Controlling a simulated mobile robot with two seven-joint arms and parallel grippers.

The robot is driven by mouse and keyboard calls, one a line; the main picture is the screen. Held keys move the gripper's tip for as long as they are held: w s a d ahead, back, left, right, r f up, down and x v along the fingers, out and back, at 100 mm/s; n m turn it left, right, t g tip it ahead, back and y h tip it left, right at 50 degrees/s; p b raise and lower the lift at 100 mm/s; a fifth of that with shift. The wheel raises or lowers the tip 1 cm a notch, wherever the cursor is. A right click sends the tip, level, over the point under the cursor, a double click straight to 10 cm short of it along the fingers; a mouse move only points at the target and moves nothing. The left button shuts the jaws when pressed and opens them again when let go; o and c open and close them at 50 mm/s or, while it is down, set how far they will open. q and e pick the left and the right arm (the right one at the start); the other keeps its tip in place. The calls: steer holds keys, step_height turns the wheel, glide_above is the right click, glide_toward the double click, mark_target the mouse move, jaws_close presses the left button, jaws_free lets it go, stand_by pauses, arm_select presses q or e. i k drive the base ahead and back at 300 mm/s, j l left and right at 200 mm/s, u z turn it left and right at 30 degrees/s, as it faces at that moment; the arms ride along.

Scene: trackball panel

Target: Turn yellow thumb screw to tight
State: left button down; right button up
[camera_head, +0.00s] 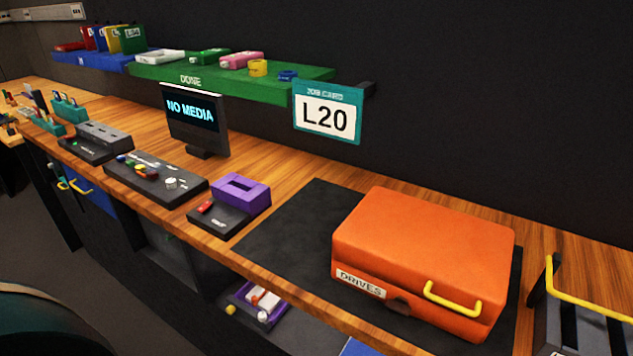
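I cannot make out for certain which thing is the yellow thumb screw. A small yellow round piece (230,309) shows below the bench top, beside a purple-edged tray (243,313) that holds white and red parts. A dark control panel (185,192) on the bench carries several small coloured knobs, some yellowish, and a pale round knob (171,183). Their tightness is too small to tell. Neither of my grippers is in view.
A closed orange case (425,245) labelled DRIVES lies on a black mat (292,235). A purple block (243,188) on a dark base, a NO MEDIA screen (194,115) and a green DONE shelf (220,82) stand nearby. The mat's left part is clear.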

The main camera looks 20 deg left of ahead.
mark_target(231, 310)
steer(key=u, duration=1.3)
